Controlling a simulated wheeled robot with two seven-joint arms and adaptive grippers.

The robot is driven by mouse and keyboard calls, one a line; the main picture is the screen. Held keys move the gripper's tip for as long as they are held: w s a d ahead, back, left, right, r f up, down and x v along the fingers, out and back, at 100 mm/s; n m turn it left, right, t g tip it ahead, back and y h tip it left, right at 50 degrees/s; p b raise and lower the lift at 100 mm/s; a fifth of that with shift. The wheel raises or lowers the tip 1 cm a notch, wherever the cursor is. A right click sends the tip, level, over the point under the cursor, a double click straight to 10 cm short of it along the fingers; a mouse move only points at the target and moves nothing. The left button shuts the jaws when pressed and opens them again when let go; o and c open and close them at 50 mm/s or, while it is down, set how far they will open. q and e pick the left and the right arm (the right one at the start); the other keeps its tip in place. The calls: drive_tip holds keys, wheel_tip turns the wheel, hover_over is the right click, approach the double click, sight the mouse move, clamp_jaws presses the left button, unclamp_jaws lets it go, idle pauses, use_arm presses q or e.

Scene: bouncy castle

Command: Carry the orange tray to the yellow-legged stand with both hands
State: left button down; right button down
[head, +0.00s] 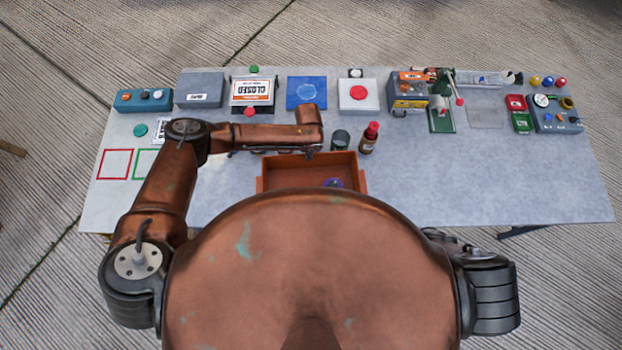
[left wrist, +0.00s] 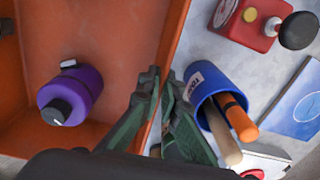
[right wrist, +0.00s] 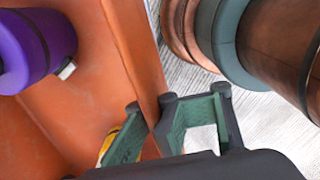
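The orange tray (head: 310,172) sits at the table's front middle, its near part hidden by my body. A purple bottle with a dark cap (left wrist: 70,95) lies in it and also shows in the right wrist view (right wrist: 35,48). A yellow thing (right wrist: 106,146) shows partly inside the tray. My left gripper (left wrist: 160,78) has one finger inside and one outside the tray wall, closed on it. My right gripper (right wrist: 150,105) likewise pinches a tray wall between its fingertips; my body hides it in the head view. No yellow-legged stand is clearly seen.
The grey table (head: 480,180) is bare to the tray's right. A dark cup (head: 340,139) and a red-capped bottle (head: 369,138) stand close behind the tray. Boxes and a blue mat (head: 306,93) line the back edge. Red and green outlined squares (head: 115,163) lie at left.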

drive_tip(key=shift+w+r+p, duration=0.2)
drive_tip(key=shift+r+p, duration=2.1)
drive_tip(key=shift+r, duration=0.15)
